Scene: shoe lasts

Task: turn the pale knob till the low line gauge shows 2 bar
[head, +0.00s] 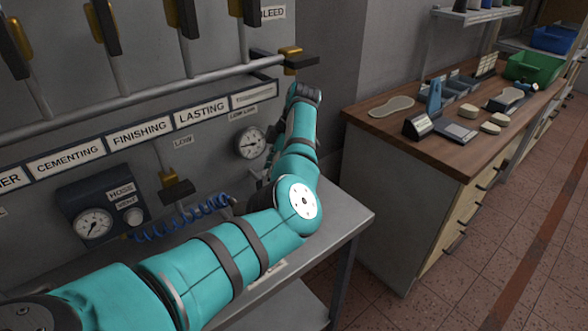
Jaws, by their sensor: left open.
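The low line gauge (250,143) is a round white dial on the grey wall panel, under a "LOW LINE" label and just left of my left arm. Its needle is too small to read exactly. My left arm reaches across from the lower left. My left gripper (257,181) is near the wall below this gauge, open, and partly hidden behind my own arm. I cannot make out the pale knob near it; the arm covers that part of the panel. My right gripper is not in view.
A dark hose box with a second gauge (93,224) and a small vent knob (133,216) is at left. A blue coiled hose (185,217) hangs over the grey shelf (343,215). A brass valve (176,186) sits under "LOW". A wooden workbench (392,133) stands right.

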